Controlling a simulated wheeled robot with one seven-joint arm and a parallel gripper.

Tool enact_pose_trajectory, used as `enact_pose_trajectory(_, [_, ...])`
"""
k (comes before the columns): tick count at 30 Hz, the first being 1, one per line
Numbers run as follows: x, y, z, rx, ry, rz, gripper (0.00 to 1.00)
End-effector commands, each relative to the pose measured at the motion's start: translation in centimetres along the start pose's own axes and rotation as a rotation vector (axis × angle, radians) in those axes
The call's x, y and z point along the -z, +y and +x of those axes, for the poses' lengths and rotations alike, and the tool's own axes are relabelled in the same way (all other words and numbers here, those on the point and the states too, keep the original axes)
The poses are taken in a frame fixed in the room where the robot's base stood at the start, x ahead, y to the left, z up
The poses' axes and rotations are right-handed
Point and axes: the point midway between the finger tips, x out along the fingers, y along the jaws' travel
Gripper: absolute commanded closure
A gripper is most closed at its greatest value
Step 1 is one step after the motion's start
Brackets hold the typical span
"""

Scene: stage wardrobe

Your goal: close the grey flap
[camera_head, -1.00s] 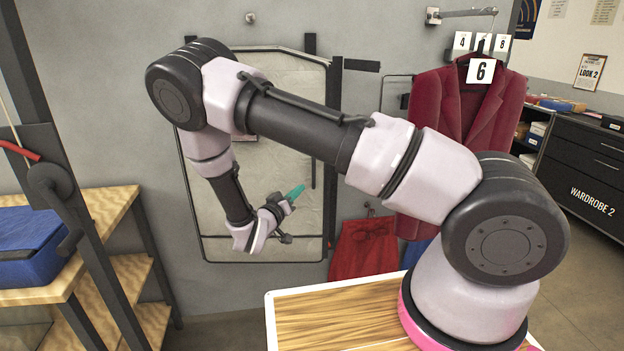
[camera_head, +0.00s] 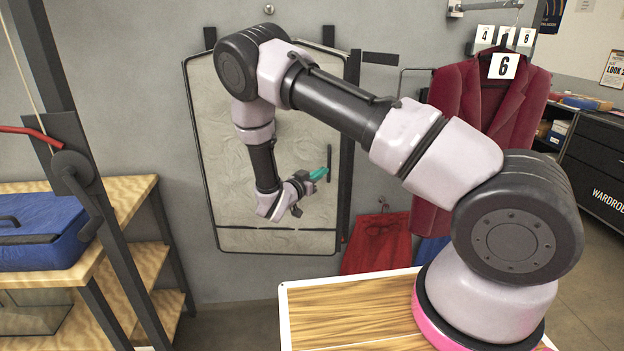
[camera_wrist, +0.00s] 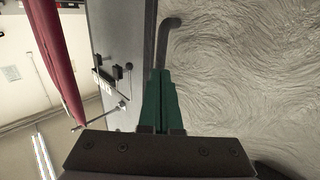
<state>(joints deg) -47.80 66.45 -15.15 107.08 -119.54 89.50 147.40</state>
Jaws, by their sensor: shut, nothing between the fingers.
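The grey flap (camera_head: 225,175) is a tall panel with a crumpled-looking surface and a thin dark rim, at the grey wall in the head view. Its surface fills the right of the wrist view (camera_wrist: 250,70). It looks nearly parallel to the wall; I cannot tell whether a gap is left. A dark upright bar handle (camera_head: 329,160) is near its right edge, and it also shows in the wrist view (camera_wrist: 164,42). My gripper (camera_head: 322,173) has its teal fingers shut and empty, tips close beside the handle. I cannot tell whether they touch it. My arm hides the flap's upper middle.
A red garment (camera_head: 377,243) hangs low, right of the flap. A maroon jacket (camera_head: 490,110) hangs from a rail further right. A wooden shelf (camera_head: 130,200) with a blue case (camera_head: 40,235) and a dark post with a crank (camera_head: 75,185) stand left.

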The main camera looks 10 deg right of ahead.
Motion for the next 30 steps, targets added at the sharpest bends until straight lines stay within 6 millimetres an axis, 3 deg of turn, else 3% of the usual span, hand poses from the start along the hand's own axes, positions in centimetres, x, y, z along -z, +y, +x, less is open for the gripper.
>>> enact_pose_trajectory(17, [0.0,-0.3,1.6,0.000,0.001,0.001,1.00])
enact_pose_trajectory(24, [0.0,-2.6,6.1,-0.002,0.002,0.002,1.00])
enact_pose_trajectory(30, [0.1,-4.1,8.2,0.001,0.001,0.000,1.00])
